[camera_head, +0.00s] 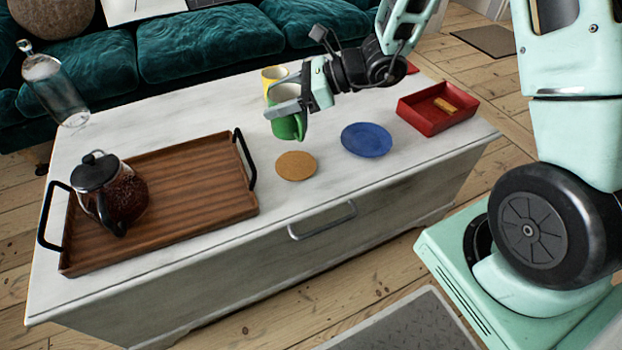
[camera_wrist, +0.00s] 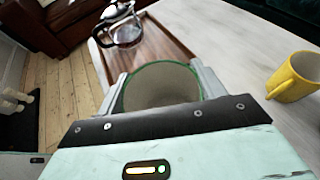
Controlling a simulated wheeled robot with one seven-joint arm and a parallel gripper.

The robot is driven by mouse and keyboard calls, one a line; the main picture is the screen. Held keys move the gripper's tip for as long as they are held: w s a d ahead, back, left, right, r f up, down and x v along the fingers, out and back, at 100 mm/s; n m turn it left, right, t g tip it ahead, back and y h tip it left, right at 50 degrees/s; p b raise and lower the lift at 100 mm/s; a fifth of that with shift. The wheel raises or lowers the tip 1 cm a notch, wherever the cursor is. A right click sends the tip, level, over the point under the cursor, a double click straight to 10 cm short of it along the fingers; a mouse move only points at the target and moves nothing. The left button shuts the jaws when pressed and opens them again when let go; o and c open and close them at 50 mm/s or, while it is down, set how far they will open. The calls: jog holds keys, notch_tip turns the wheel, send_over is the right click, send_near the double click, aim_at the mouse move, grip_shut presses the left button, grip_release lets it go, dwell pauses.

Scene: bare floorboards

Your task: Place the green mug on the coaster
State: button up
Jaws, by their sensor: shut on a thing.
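The green mug (camera_head: 288,126) is upright over the white chest in the head view, between a yellow mug and the coaster. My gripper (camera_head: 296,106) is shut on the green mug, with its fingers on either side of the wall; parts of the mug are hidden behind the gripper. In the wrist view the mug's round green rim (camera_wrist: 162,67) shows between the two fingers (camera_wrist: 162,88). The round brown coaster (camera_head: 296,165) lies bare on the chest top, nearer the front edge than the mug. I cannot tell whether the mug touches the surface.
A blue plate (camera_head: 366,140) lies right of the coaster, and a red tray (camera_head: 428,122) beyond it. A wooden tray (camera_head: 200,190) with a coffee pot (camera_head: 122,196) stands left. The yellow mug (camera_head: 272,76) is behind the green one. A glass bottle (camera_head: 55,92) stands back left.

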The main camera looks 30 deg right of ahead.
aim_at(287, 123)
jog(key=f, duration=0.2)
jog(key=s+f+b, duration=0.1)
jog(key=f+b, duration=0.1)
jog(key=f, duration=0.1)
jog(key=shift+s+d+f, duration=0.15)
jog(key=shift+d+f, duration=0.1)
jog(key=shift+f, duration=0.1)
jog(key=shift+f+b, duration=0.95)
jog(key=shift+f, duration=1.1)
jog(key=shift+f, duration=0.15)
jog(key=o, duration=1.2)
jog(key=shift+c, duration=0.2)
